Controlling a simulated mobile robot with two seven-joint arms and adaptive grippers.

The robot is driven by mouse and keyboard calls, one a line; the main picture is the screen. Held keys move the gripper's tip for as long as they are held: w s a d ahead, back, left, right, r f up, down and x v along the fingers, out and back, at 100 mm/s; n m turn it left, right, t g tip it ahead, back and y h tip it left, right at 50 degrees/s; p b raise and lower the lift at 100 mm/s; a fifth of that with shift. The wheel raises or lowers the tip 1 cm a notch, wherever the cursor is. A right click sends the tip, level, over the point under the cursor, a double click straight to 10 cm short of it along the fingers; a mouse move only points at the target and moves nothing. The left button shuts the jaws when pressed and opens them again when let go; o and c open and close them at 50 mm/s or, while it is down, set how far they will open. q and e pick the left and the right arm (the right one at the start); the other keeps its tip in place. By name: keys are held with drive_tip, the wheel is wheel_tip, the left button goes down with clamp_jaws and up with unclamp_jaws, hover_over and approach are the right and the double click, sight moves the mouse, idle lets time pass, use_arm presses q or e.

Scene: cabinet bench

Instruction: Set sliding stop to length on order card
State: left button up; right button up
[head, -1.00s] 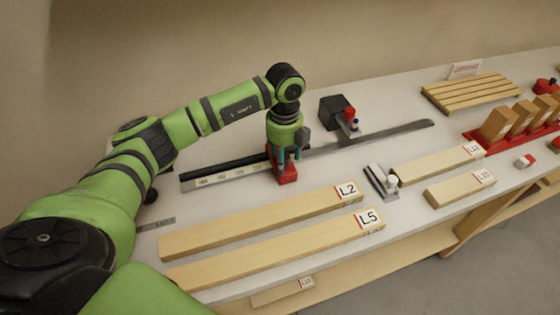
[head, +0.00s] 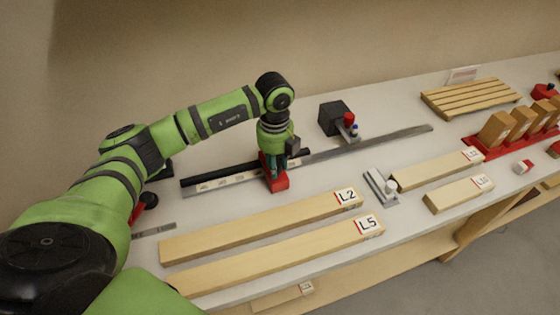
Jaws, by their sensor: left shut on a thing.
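The red sliding stop (head: 277,183) sits on the long rail (head: 345,148) with its pale printed scale (head: 219,183). My left gripper (head: 275,163) points down over the stop and is shut on it. Its fingers partly hide the stop's top. The scale's marks are too small to read. A small white card (head: 463,75) stands at the back, behind the slatted rack; its writing is not legible, and I cannot tell whether it is the order card. My right gripper is not in view.
Two long boards, L2 (head: 262,225) and L5 (head: 276,252), lie in front of the rail. A black box with a red part (head: 334,118) stands behind it. A grey metal fixture (head: 380,187), shorter boards (head: 437,168) and a slatted wooden rack (head: 471,95) are to the right.

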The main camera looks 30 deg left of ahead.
use_arm(q)
drive_tip(key=shift+s+a+f+p, duration=0.1)
drive_tip(key=shift+s+a+p, duration=0.1)
drive_tip(key=shift+s+a, duration=0.7)
drive_tip(key=shift+s+a+p, duration=0.15)
drive_tip(key=shift+s+a, duration=0.55)
drive_tip(key=shift+s, duration=0.4)
drive_tip(key=shift+s+a, duration=0.7)
drive_tip(key=shift+s, duration=0.05)
drive_tip(key=shift+s+a, duration=1.6)
drive_tip(key=shift+s, duration=0.2)
drive_tip(key=shift+s+a, duration=0.3)
drive_tip(key=shift+s, duration=0.05)
drive_tip(key=o, duration=0.9)
drive_tip(key=shift+w, duration=0.1)
